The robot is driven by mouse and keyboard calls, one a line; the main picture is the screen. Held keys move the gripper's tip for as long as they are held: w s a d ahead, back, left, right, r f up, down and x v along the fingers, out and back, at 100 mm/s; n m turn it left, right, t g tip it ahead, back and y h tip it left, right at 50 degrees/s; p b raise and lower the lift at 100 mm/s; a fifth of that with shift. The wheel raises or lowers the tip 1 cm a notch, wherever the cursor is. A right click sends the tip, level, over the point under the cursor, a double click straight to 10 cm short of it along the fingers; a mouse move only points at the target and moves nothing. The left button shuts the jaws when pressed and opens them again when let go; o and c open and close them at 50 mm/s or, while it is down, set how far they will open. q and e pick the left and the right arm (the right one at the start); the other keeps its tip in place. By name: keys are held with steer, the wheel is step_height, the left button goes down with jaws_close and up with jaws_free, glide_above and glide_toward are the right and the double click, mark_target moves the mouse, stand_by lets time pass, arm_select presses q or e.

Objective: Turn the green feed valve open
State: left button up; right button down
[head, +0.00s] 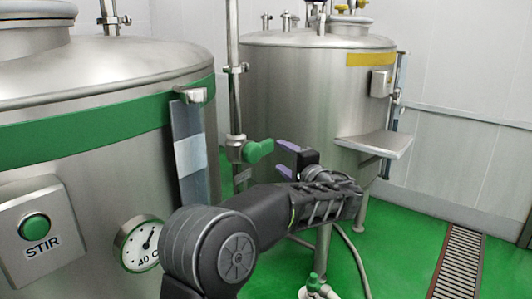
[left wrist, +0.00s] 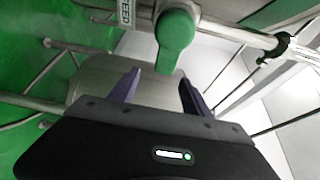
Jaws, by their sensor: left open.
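The green feed valve handle (head: 259,150) sits on a vertical steel pipe between the two tanks. It sticks out to the right of the pipe in the head view. In the left wrist view the handle (left wrist: 176,42) hangs from a pipe, beside a partly visible white label (left wrist: 126,14). My left gripper (head: 287,158) is open, with its two purple fingers just right of the handle. In the left wrist view the fingers (left wrist: 160,92) are spread apart below the handle's end, with nothing seen between them. My right gripper is not in view.
A tank with a green band (head: 100,137), a STIR button box (head: 35,228) and a dial (head: 140,243) stands at the left. A yellow-marked tank (head: 300,90) with a side shelf (head: 375,143) stands behind. A floor drain (head: 458,262) runs at the right.

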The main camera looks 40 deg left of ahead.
mark_target(268, 148)
arm_select(q)
steer(key=shift+s+a+r+n+g+y, duration=0.2)
steer(key=shift+s+r+n+g+y, duration=0.2)
steer(key=shift+s, duration=0.15)
steer(key=p+x, duration=0.2)
steer(key=x, duration=0.5)
steer(key=shift+p, duration=0.35)
steer(key=shift+w+a+f, duration=0.1)
steer(key=shift+w+a, duration=0.1)
steer(key=shift+a, duration=0.2)
jaws_close()
steer(key=shift+f, duration=0.1)
stand_by(0.6)
